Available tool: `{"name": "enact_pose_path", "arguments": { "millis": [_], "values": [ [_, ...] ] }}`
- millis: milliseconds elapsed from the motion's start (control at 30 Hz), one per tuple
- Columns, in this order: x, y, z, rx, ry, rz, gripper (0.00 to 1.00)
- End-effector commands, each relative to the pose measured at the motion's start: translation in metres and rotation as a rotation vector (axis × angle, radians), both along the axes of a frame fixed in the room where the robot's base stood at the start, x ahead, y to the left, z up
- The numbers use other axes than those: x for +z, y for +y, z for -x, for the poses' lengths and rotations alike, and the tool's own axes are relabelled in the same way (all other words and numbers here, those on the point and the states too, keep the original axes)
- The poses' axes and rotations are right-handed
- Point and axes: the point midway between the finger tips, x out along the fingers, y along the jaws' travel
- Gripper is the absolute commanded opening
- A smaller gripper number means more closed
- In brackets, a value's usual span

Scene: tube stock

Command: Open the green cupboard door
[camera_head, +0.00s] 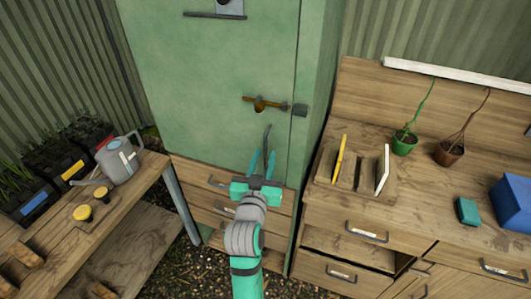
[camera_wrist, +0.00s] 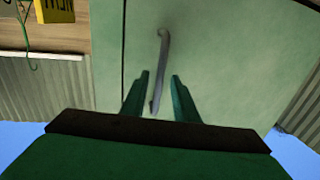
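The green cupboard door (camera_head: 200,70) looks shut in the head view; it also fills the middle of the wrist view (camera_wrist: 215,50). A slim grey bar handle (camera_head: 267,138) stands upright on the door near its right edge. A brass latch bar (camera_head: 259,104) with a round knob lies level above the handle, reaching toward a dark catch (camera_head: 300,110) on the right. My gripper (camera_head: 262,156) is open in front of the door, below the handle in the picture. In the wrist view, the handle (camera_wrist: 161,60) runs down between the two teal fingertips (camera_wrist: 160,76); contact cannot be told.
Wooden drawers (camera_head: 205,183) sit beneath the door. A bench with a watering can (camera_head: 117,160) stands at left. Gravel floor shows between the furniture.

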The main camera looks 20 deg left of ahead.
Motion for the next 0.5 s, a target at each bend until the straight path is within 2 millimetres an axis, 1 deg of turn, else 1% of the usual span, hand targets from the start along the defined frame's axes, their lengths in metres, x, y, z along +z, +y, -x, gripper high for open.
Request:
{"name": "enact_pose_path", "arguments": {
  "millis": [33,200,500],
  "values": [
    [0.000,0.001,-0.007,-0.001,-0.001,0.000,0.27],
    [0.001,0.003,-0.021,-0.001,-0.002,0.001,0.27],
    [0.000,0.003,-0.025,-0.001,-0.001,0.001,0.27]
  ]
}}
